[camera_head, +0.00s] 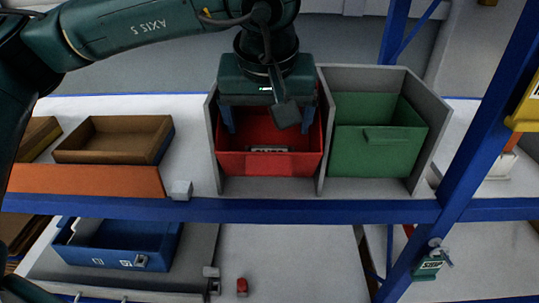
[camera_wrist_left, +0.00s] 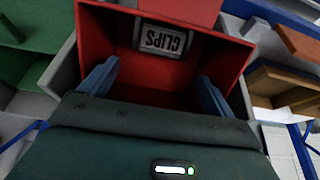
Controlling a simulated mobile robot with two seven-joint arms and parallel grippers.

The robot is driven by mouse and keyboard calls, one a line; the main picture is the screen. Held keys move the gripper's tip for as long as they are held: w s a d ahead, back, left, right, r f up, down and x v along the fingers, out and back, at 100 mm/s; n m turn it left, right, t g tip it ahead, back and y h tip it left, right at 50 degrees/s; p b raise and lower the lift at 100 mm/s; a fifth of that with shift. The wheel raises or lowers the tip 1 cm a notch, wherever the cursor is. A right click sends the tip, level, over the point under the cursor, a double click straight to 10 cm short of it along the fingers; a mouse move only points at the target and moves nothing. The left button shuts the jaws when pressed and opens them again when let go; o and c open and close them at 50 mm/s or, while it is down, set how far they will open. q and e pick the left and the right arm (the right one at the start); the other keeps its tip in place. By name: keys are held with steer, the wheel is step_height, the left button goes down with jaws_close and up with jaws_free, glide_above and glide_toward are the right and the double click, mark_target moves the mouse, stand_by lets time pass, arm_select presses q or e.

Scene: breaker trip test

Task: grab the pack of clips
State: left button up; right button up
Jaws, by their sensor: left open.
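My right gripper is not in view.
Grey dividers (camera_head: 326,130) stand close on both sides of the red bin. A green bin (camera_head: 375,150) is to its right and a brown wooden tray (camera_head: 112,140) to its left. A blue shelf post (camera_head: 490,115) rises at right. A blue bin (camera_head: 120,248) sits below.

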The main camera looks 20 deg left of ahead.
mark_target(270, 145)
arm_select(q)
steer(key=f, duration=0.2)
steer(key=f+p, duration=0.1)
steer(key=shift+w+f, duration=0.3)
steer(key=shift+f, duration=0.1)
steer(key=shift+w+f, duration=0.25)
steer(key=shift+f, duration=0.25)
steer(key=shift+c, duration=0.6)
steer(key=c, duration=0.9)
steer(key=shift+c, duration=0.2)
steer(key=shift+r, duration=0.1)
